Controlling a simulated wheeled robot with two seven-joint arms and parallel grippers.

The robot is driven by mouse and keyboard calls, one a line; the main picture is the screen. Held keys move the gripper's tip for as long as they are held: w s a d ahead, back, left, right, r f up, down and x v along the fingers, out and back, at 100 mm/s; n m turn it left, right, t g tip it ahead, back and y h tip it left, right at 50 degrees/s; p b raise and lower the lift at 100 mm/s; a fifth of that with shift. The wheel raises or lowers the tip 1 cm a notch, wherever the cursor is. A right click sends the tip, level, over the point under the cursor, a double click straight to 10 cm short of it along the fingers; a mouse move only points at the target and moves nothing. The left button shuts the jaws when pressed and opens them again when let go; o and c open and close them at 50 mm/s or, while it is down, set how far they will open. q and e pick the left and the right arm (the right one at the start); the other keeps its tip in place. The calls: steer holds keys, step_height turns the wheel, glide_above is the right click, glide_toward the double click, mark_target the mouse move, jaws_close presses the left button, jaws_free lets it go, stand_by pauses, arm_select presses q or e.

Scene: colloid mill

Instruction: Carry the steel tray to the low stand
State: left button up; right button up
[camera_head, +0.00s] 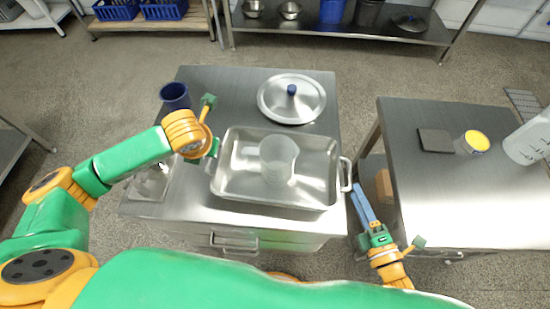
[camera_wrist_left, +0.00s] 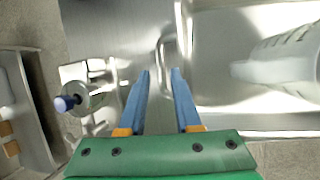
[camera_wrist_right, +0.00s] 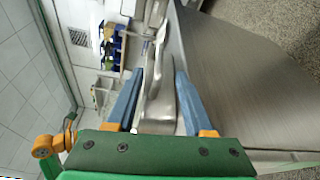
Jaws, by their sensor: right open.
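The steel tray (camera_head: 235,185) lies on a steel-topped cabinet in the middle of the head view, a translucent beaker (camera_head: 278,158) standing in it. Its right handle (camera_head: 346,174) and left handle stick out at the ends. My left gripper (camera_wrist_left: 160,72) is open at the tray's left end; the left handle (camera_wrist_left: 167,50) shows just beyond its fingertips. My right gripper (camera_head: 359,190) is open and empty, just right of the right handle. The right wrist view shows the tray's end (camera_wrist_right: 158,95) between its fingers. I cannot tell which furniture is the low stand.
A second steel table (camera_head: 430,190) stands right across a gap, with a dark slab (camera_head: 435,140), a yellow-topped jar (camera_head: 473,142) and a clear jug (camera_head: 530,140).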

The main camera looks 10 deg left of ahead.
mark_target(349, 175)
arm_select(q)
steer(key=x, duration=0.6)
steer(key=shift+f, duration=0.35)
arm_select(e)
steer(key=x, duration=0.6)
steer(key=shift+w+a, duration=0.15)
steer(key=shift+w, duration=0.05)
arm_select(q)
jaws_close()
arm_select(e)
steer(key=c, duration=0.5)
jaws_close()
arm_select(q)
steer(key=shift+r, duration=0.1)
arm_select(e)
steer(key=shift+r, duration=0.1)
